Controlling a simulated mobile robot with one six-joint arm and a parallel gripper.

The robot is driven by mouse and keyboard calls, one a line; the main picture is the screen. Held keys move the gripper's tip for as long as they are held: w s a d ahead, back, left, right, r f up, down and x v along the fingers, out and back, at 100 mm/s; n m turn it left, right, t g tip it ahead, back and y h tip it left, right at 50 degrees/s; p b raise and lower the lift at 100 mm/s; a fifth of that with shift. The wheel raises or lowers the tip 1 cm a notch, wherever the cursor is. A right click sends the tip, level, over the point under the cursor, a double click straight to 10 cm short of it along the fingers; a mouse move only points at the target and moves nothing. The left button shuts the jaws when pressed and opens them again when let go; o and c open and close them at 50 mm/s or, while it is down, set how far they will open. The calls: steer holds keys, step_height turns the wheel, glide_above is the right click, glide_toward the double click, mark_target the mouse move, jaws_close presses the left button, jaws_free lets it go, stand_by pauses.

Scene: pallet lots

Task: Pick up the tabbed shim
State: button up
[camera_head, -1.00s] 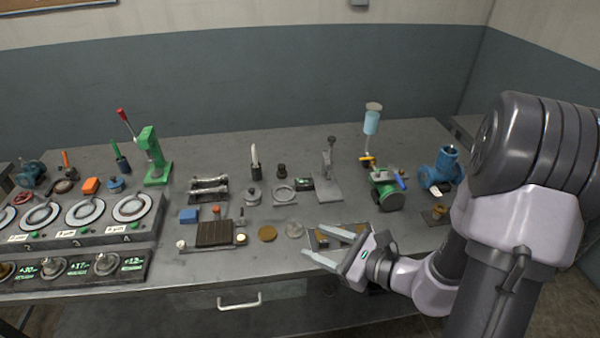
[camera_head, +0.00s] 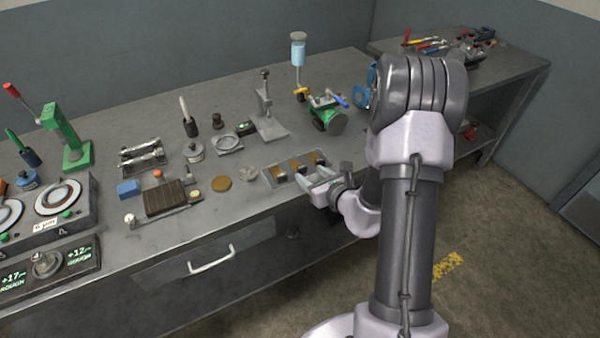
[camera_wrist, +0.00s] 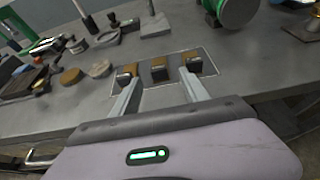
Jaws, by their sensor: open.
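Three small brown pieces with dark parts stand in a row on a shallow grey tray (camera_head: 269,181) at the table's front edge. In the wrist view they are a left piece (camera_wrist: 127,72), a middle piece (camera_wrist: 159,69) and a right piece (camera_wrist: 193,62). I cannot tell for sure which of them, if any, is the tabbed shim. My gripper (camera_head: 312,179) is open and empty at the tray's near side. In the wrist view, its fingers (camera_wrist: 160,82) point at the row, spread to either side of the middle piece.
A brown disc (camera_head: 221,184) and a grey disc (camera_head: 248,173) lie left of the tray. A grey stand (camera_head: 270,125) and a green machine (camera_head: 326,118) stand behind it. A drawer handle (camera_head: 211,259) projects from the table front. A second bench (camera_head: 500,62) stands at back right.

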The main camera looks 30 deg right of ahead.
mark_target(303, 170)
steer(key=b+x, duration=0.1)
steer(key=x, duration=0.3)
steer(key=shift+w+a+f, duration=0.1)
steer(key=shift+a+f, duration=0.05)
steer(key=shift+f, duration=0.15)
steer(key=shift+r, duration=0.1)
jaws_close()
